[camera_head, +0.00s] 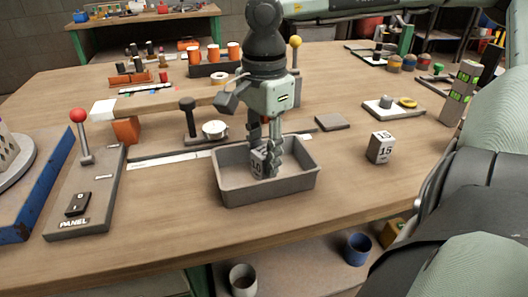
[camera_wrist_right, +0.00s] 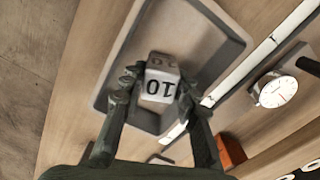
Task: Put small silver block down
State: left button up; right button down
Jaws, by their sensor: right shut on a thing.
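My right gripper (camera_head: 266,158) points down into a grey open tray (camera_head: 266,192) on the wooden table. It is shut on a small silver block marked 10 (camera_head: 257,163), inside the tray walls. In the right wrist view the block (camera_wrist_right: 160,88) sits between the two fingers, with the tray (camera_wrist_right: 222,36) behind it. I cannot tell whether the block touches the tray floor. Another small silver block marked 15 (camera_head: 380,147) stands on the table right of the tray. My left gripper is not seen.
A panel with a red-knobbed lever (camera_head: 82,185) stands on the left. A round white gauge (camera_head: 214,129) and a black knob post (camera_head: 190,118) are behind the tray. A flat dark plate (camera_head: 332,122) lies behind right. Bare table lies in front of the tray.

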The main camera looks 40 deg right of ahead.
jog(key=shift+f, duration=0.15)
jog(key=c, duration=1.4)
grip_release()
jog(key=shift+o, duration=1.3)
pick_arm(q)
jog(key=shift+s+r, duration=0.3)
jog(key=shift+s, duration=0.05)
